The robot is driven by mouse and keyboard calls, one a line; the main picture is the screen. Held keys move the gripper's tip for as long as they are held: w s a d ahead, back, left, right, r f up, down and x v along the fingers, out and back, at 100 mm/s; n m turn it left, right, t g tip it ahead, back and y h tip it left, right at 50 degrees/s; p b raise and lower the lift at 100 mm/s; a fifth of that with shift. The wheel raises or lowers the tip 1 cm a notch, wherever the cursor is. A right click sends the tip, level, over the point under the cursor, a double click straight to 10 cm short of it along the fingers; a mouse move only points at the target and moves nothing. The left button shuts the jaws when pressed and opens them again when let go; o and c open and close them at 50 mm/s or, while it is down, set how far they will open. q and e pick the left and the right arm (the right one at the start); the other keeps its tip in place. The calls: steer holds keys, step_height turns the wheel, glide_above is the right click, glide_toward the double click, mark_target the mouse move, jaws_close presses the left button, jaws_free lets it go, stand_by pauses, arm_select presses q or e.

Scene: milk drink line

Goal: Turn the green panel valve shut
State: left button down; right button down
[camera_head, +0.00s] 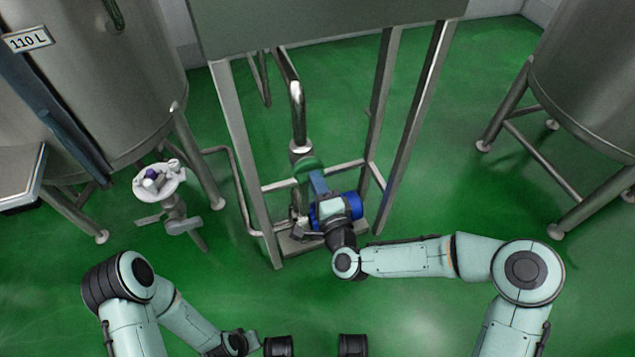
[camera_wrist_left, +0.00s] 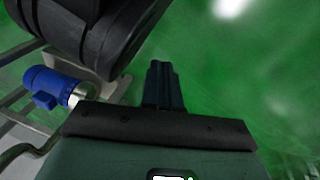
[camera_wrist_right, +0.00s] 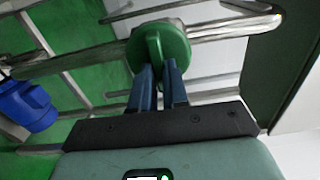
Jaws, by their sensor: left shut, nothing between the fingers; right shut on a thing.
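The green panel valve (camera_head: 308,166) sits on the steel pipe inside the stand, partly hidden by my right gripper. In the right wrist view, the green valve (camera_wrist_right: 160,43) is a round disc with a raised bar across it. My right gripper (camera_wrist_right: 160,72) is shut on this bar, one blue finger on each side. In the head view, my right gripper (camera_head: 317,180) reaches up to the valve from below. My left gripper (camera_wrist_left: 160,75) is shut and empty, pointing over bare green floor, away from the valve.
A blue motor (camera_head: 350,205) stands low in the stand, close to my right wrist. Stand legs (camera_head: 245,165) rise on both sides. A steel tank (camera_head: 120,80) and a small white tray (camera_head: 160,190) are at left; another tank (camera_head: 590,80) is at right.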

steer(key=shift+r, duration=0.15)
steer(key=c, duration=1.1)
jaws_free()
steer(key=shift+a, duration=0.1)
steer(key=shift+c, duration=0.2)
